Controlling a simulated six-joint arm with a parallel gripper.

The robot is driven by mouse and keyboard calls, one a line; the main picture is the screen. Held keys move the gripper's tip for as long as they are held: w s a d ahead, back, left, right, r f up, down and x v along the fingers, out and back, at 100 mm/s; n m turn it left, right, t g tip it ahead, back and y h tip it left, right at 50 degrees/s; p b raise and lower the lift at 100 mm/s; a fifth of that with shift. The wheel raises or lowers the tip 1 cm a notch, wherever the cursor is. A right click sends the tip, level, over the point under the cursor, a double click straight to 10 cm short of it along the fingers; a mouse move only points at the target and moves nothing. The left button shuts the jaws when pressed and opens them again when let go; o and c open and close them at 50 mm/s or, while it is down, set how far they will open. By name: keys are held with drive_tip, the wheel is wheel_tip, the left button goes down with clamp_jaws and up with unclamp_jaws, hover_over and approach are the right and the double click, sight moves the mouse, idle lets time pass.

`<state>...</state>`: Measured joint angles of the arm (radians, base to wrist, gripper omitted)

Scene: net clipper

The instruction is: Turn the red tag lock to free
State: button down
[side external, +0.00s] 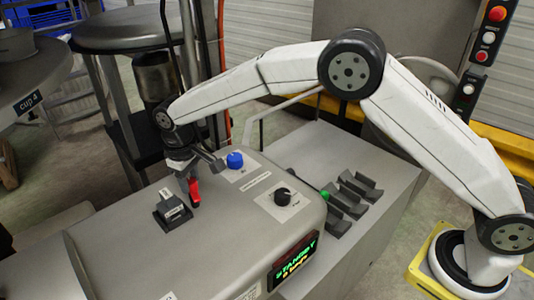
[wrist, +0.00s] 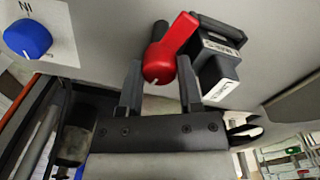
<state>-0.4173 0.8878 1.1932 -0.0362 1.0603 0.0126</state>
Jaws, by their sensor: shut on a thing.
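The red tag lock (side external: 194,192) is a red lever on a round hub, on the grey machine top (side external: 120,262). In the wrist view the red tag lock (wrist: 168,58) has a white mark on its hub, and its lever points up and to the right. My gripper (wrist: 160,80) has a dark finger on each side of the hub and is shut on the lock. In the side view my gripper (side external: 186,172) reaches down onto the lock from above. The fingertips are partly hidden there.
A black block with a white label (side external: 173,210) stands close beside the lock. A blue knob (side external: 235,160) and a black knob (side external: 283,196) sit to the right. A lit display (side external: 295,262) reads STANDBY. Several black holders (side external: 350,197) stand on the lower grey surface.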

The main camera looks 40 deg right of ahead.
sight(190, 182)
drive_tip(key=shift+n, duration=1.5)
drive_tip(key=shift+c, duration=1.4)
unclamp_jaws()
drive_tip(key=shift+a+r, duration=0.1)
drive_tip(key=shift+r, duration=3.85)
drive_tip(key=shift+s, duration=0.1)
